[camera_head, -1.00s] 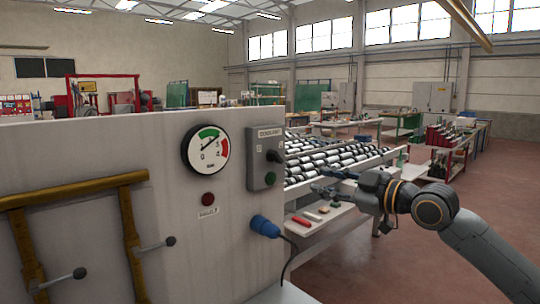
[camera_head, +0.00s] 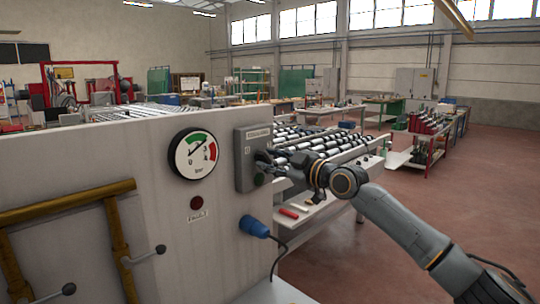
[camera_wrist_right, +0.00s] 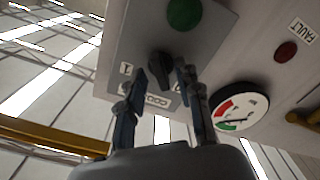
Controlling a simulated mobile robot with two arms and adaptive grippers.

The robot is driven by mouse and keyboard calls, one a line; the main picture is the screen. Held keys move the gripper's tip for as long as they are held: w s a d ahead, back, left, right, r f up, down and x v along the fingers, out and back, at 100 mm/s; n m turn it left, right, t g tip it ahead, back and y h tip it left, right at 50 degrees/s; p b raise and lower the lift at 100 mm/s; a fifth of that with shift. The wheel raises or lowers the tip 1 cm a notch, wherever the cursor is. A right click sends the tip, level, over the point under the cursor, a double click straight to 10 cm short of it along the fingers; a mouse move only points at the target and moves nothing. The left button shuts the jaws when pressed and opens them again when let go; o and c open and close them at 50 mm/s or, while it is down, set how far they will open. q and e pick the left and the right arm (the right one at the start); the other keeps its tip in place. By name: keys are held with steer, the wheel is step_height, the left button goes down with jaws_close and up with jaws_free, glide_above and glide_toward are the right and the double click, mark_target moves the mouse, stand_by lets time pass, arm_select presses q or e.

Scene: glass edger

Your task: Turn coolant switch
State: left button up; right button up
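The coolant switch box (camera_head: 242,170) is a grey panel on the machine's pale front, right of the gauge. Its black knob (camera_wrist_right: 160,66) shows in the right wrist view, with a green button (camera_wrist_right: 184,13) on the same panel. My right gripper (camera_head: 267,162) is at the box, and its fingers cover most of the knob in the head view. In the right wrist view the right gripper (camera_wrist_right: 160,75) is open, with one fingertip on each side of the knob and visible gaps between. Whether the tips reach past the knob's face is unclear. My left gripper is not in view.
A round gauge (camera_head: 194,154) and a red fault button (camera_head: 197,202) sit left of the box. A blue plug (camera_head: 254,227) with a cable juts out below it. Yellow rails (camera_head: 68,201) with levers are at left. A roller table (camera_head: 325,145) stands behind the arm.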

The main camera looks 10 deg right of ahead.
steer(key=shift+w+a+f, duration=0.1)
steer(key=shift+w+a, duration=0.15)
steer(key=shift+w, duration=0.05)
steer(key=c, duration=0.6)
steer(key=shift+s, duration=0.1)
jaws_close()
